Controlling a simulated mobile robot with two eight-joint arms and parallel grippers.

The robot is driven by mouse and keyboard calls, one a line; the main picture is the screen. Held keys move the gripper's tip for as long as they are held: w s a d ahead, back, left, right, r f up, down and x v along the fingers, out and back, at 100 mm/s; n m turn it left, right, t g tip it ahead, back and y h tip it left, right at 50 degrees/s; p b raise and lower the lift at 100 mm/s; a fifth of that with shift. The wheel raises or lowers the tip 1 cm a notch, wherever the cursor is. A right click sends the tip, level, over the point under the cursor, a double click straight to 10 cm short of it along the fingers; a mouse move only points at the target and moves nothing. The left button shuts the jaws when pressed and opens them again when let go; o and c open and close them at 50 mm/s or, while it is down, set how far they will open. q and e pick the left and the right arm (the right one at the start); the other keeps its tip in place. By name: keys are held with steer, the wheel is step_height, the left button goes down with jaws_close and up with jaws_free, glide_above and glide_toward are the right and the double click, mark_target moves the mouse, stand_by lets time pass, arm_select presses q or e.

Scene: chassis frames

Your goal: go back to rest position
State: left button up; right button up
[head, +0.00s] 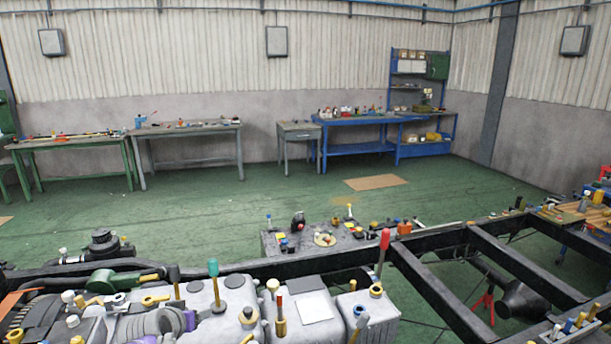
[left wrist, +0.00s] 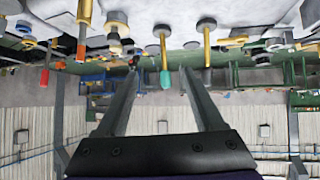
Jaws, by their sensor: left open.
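My left gripper (left wrist: 161,72) shows in the left wrist view, where the picture is upside down. Its two fingers are spread apart with nothing held between them. A teal-handled tool (left wrist: 165,78) shows in the gap between the fingertips; I cannot tell how far beyond them it stands. The same kind of teal-handled tool (head: 213,268) stands upright on the grey engine block (head: 135,325) in the head view. Neither gripper shows in the head view, and my right gripper is not in any view.
The engine block carries several upright tools, including a red-handled one (head: 384,242). A black chassis frame (head: 440,295) runs to the right. A grey parts box (head: 320,240) stands behind it. Workbenches (head: 190,129) line the far wall, with open green floor (head: 210,200) between.

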arm_select(q)
steer(key=s+d+f+g, duration=0.1)
steer(key=s+d+f, duration=0.2)
steer(key=s, duration=0.7)
steer(key=s+d+f+g, duration=0.2)
steer(key=s+d+f, duration=0.1)
steer(key=s, duration=0.6)
steer(key=s+d+f+m+g, duration=0.1)
steer(key=s+d+f, duration=0.2)
steer(key=s, duration=0.7)
step_height(320, 180, down, 3)
steer(key=shift+s+d+r+g, duration=0.15)
steer(key=shift+s+r+g, duration=0.05)
steer(key=shift+s+g, duration=0.2)
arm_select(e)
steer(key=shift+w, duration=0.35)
arm_select(q)
steer(key=shift+w, duration=0.1)
